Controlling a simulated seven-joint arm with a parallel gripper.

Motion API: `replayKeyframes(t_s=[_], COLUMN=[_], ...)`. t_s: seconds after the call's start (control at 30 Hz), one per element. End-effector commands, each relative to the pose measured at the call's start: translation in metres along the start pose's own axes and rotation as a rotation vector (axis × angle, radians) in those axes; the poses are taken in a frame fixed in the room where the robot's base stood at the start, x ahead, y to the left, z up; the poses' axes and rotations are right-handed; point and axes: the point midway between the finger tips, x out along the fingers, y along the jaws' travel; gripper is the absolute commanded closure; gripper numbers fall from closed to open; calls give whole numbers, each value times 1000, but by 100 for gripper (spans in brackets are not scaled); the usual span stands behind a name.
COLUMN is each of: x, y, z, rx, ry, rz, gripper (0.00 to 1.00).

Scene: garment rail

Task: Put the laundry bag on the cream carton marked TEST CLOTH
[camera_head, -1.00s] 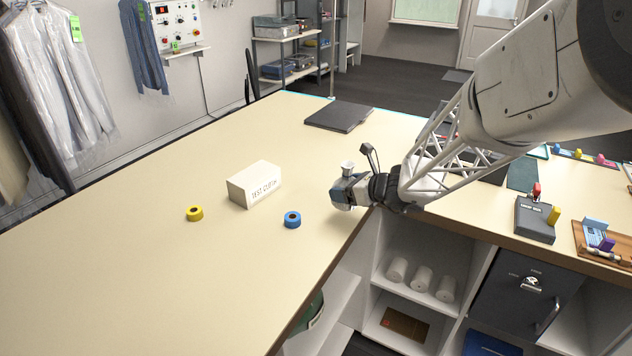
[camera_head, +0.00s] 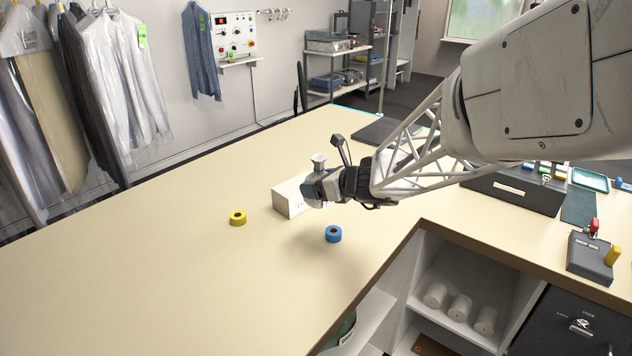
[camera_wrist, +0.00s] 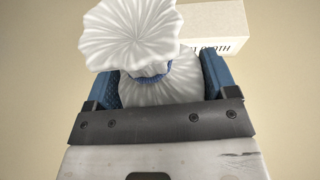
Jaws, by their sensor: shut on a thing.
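The white laundry bag (camera_wrist: 150,85), tied with a blue cord at its neck, is held between the blue fingers of my gripper (camera_wrist: 158,85) in the wrist view. In the head view my gripper (camera_head: 318,190) is shut on it, and the bag's flared top (camera_head: 319,160) shows above the fingers. The cream carton (camera_head: 287,200) stands on the counter just behind and left of my gripper, partly hidden by it. In the wrist view the carton (camera_wrist: 218,25) lies ahead and to the right of the bag, with part of its lettering showing. I cannot tell the bag's exact height above the counter.
The counter's left part is clear. A dark flat pad (camera_head: 385,130) lies behind my arm. Hanging garments (camera_head: 130,85) are at the back left.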

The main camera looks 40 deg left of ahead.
Motion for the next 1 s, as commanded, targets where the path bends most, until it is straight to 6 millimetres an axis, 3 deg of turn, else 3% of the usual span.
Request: replayKeyframes(t_s=[0.3, 0.73, 1.0], x=[12, 14, 31], y=[18, 16, 3], z=[16, 16, 21], rx=[-7, -6, -6], ry=[-2, -2, -2], rz=[15, 15, 16], gripper=[51, 51, 51])
